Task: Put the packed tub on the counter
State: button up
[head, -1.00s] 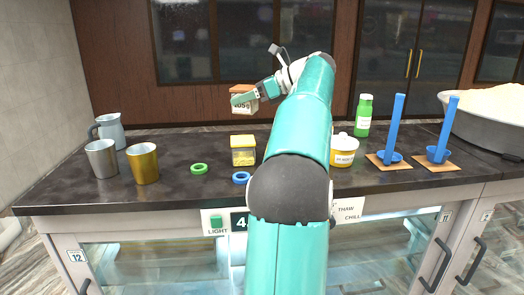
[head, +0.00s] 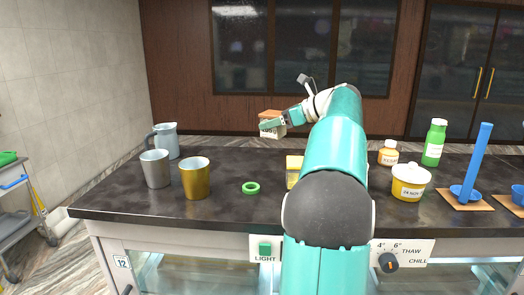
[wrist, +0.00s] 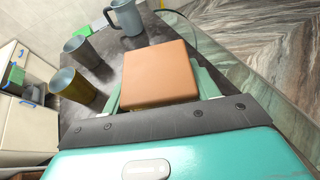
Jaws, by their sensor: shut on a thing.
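The packed tub (head: 271,116) has a tan-brown lid and a pale label with print too small to read. My gripper (head: 274,123) is shut on it and holds it in the air, over the back of the counter in the head view. In the wrist view the tub's square lid (wrist: 160,73) sits between my two teal fingers and hides what is below it. The dark stone counter (head: 220,225) stands in front of me. My arm hides part of its middle.
A steel cup (head: 155,169), a brass cup (head: 195,180), a jug (head: 166,139) and a green ring (head: 251,188) stand at left. A yellow tub (head: 294,170) is partly behind my arm. The front left is clear.

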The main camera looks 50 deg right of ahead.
jog(key=w+f, duration=0.1)
jog(key=w+a+f, duration=0.1)
jog(key=w+f, duration=0.2)
jog(key=f, duration=0.1)
jog(key=shift+w+a+f, duration=0.1)
jog(key=shift+w+a, duration=0.15)
jog(key=shift+a, duration=0.1)
jog(key=f, duration=0.3)
jog(key=shift+w+a+f, duration=0.1)
jog(key=shift+w+f, duration=0.05)
jog(key=shift+w, duration=0.25)
jog(key=shift+f, duration=0.3)
jog(key=shift+s+f, duration=0.1)
jog(key=shift+f, duration=0.05)
jog(key=o, duration=1)
jog(key=shift+s+r, duration=0.25)
jog(key=shift+r, duration=0.05)
jog(key=v, duration=1.1)
jog(key=shift+s, duration=0.25)
